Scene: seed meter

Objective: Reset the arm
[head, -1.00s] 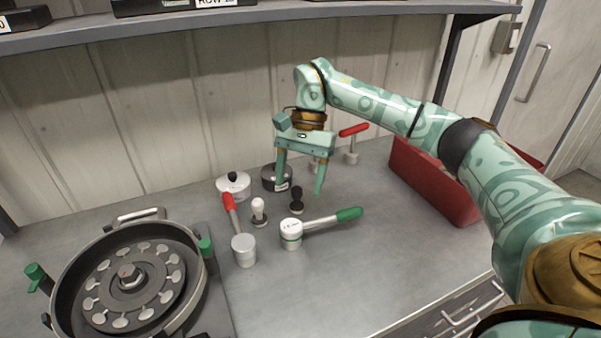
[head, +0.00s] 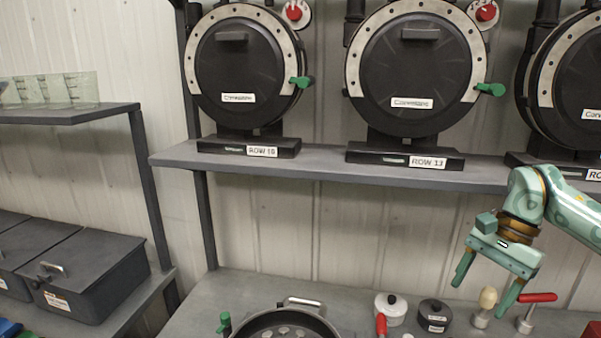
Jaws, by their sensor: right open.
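My right gripper (head: 487,289) is at the right of the head view, its arm coming in from the right edge. Its two green fingers point down and are spread apart, with nothing held between them. My left gripper is not in view.
Two round seed meters, ROW 10 (head: 238,72) and ROW 13 (head: 412,72), stand on the shelf (head: 310,166) above the bench. A white pot (head: 391,309), a black pot (head: 434,317) and an open round housing (head: 290,318) are below. Dark bins (head: 95,272) stand at left.

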